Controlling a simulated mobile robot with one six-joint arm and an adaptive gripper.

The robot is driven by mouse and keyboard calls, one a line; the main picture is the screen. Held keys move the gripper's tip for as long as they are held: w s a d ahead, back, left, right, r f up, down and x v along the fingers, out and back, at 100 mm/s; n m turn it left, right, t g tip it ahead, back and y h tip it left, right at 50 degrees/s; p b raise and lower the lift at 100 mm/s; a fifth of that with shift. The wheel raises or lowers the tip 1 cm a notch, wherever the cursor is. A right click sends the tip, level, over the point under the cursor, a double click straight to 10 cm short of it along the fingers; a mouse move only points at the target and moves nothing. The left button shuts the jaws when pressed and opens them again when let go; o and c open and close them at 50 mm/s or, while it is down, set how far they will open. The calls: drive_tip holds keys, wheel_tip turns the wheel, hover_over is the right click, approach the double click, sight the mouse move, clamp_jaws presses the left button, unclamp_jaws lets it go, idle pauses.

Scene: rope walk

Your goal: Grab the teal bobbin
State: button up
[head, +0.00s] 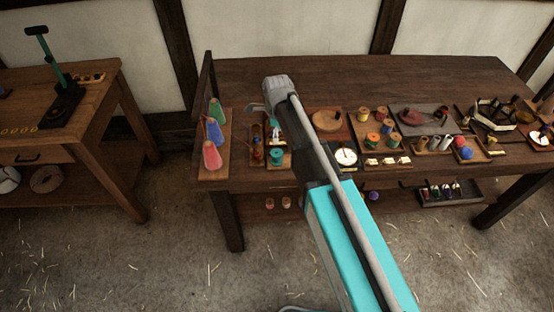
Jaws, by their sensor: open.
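A teal bobbin (277,158) stands in a small wooden tray near the front edge of the long table, just left of my arm.
Green, blue and pink cones (212,156) stand on a board at the table's left end. A white dial (346,157) and several spools and trays crowd the front right. The table's back (350,80) is clear. A separate bench (90,100) stands at left.

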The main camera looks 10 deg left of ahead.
sight(277, 152)
drive_tip(key=shift+f+b, duration=3.25)
drive_tip(key=shift+f, duration=0.3)
drive_tip(key=shift+f+b, duration=2.6)
drive_tip(key=c, duration=0.6)
